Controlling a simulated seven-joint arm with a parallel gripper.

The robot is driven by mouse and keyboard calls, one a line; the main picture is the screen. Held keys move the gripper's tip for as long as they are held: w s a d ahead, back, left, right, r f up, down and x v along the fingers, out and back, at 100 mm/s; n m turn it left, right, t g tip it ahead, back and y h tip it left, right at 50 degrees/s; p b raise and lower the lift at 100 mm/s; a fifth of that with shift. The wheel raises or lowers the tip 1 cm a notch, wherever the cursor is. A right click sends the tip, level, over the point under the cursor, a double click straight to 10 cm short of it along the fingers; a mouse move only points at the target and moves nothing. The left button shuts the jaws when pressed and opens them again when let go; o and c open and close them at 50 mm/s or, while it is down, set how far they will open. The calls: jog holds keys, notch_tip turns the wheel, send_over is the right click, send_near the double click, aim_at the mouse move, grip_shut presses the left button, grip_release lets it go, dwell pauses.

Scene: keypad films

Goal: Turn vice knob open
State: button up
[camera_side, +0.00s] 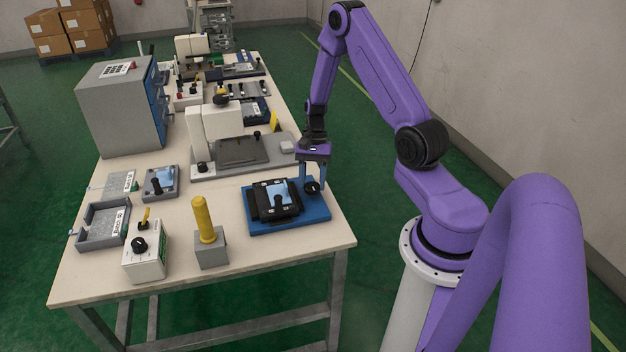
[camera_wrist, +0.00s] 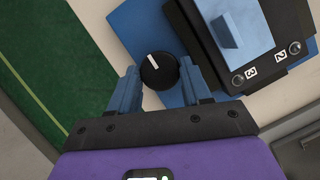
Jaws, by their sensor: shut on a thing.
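The vice knob (camera_wrist: 159,71) is round and black with a white pointer line, and it sits on the blue base of the vice. My gripper (camera_wrist: 163,76) has its two blue fingers on either side of the knob, shut on it. In the side view my gripper (camera_side: 312,182) points down at the right end of the blue vice (camera_side: 300,221), with the knob (camera_side: 312,188) between its fingers. The vice bears a black device (camera_side: 262,203) with a light blue screen, which also shows in the wrist view (camera_wrist: 262,55). The finger contact is partly hidden.
A yellow-handled grey block (camera_side: 211,250) and a white control box (camera_side: 145,255) stand left of the vice. A grey and white press (camera_side: 215,130) is behind it, and a grey cabinet (camera_side: 120,110) is at the left. The table edge (camera_side: 350,235) is close on the right.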

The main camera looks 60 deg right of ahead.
jog(key=n, duration=0.2)
jog(key=n+g+h, duration=0.1)
jog(key=n, duration=0.1)
jog(key=shift+w+a+n, duration=0.1)
jog(key=shift+w+n, duration=0.1)
jog(key=shift+n, duration=0.1)
jog(key=n, duration=0.2)
jog(key=n+g+h, duration=0.1)
jog(key=n, duration=0.1)
jog(key=shift+w+a+n+h, duration=0.1)
jog(key=shift+a+n+h, duration=0.05)
jog(key=shift+n+h, duration=0.15)
jog(key=n, duration=0.2)
jog(key=n+h, duration=0.1)
jog(key=n, duration=0.1)
jog(key=shift+a+n+g+h, duration=0.2)
jog(key=shift+n+g+h, duration=0.1)
jog(key=shift+a+n+h, duration=0.1)
jog(key=shift+n+h, duration=0.7)
jog(key=shift+n, duration=1.3)
jog(key=o, duration=1)
jog(key=shift+o, duration=0.2)
jog(key=v, duration=1.7)
jog(key=shift+a+r, duration=0.2)
jog(key=shift+r, duration=0.1)
